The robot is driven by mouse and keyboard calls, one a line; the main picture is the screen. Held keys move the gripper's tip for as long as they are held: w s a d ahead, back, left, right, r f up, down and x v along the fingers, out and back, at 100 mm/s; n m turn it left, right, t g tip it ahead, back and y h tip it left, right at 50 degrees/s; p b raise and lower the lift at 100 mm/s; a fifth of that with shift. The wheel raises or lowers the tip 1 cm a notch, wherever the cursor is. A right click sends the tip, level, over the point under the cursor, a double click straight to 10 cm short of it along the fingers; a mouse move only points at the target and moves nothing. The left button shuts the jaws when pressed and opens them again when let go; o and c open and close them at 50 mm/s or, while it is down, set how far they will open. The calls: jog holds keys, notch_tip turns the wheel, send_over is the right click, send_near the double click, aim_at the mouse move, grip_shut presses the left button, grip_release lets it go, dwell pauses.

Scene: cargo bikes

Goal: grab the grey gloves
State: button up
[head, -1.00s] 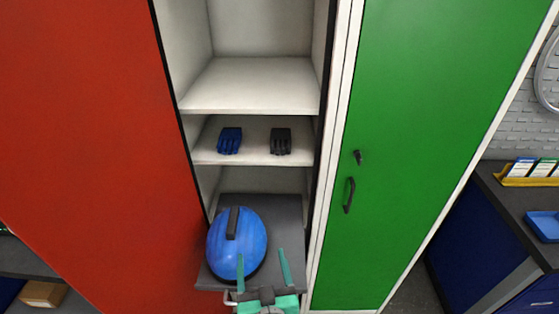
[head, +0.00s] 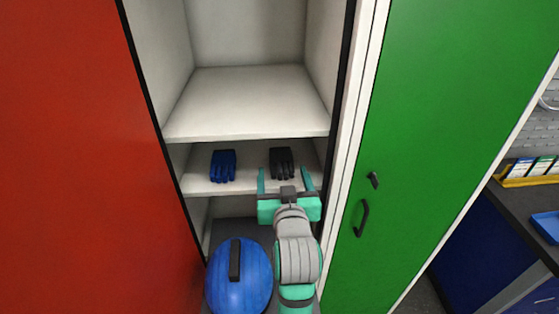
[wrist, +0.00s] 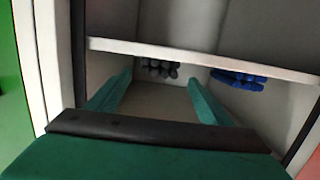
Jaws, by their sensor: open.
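The grey gloves (head: 282,163) are a dark pair lying on the middle shelf of the open locker, to the right of a blue pair. They also show in the wrist view (wrist: 160,68), beyond and between my fingers. My gripper (head: 286,180) is open and empty at the front of that shelf, its two green fingers pointing inward. The fingertips are apart from the grey gloves, just in front of them and roughly to either side in the picture.
Blue gloves (head: 223,166) lie on the same shelf to the left. The upper shelf board (head: 250,100) hangs over the gloves. A blue helmet (head: 239,285) sits below. A red door (head: 80,160) and green door (head: 450,120) flank the opening.

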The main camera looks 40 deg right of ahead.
aim_at(281, 162)
jog(key=shift+f+x, duration=0.15)
jog(key=shift+x, duration=1.8)
jog(key=shift+f+x, duration=0.15)
jog(key=shift+x, duration=1.85)
jog(key=shift+s, duration=0.15)
jog(key=c, duration=1.1)
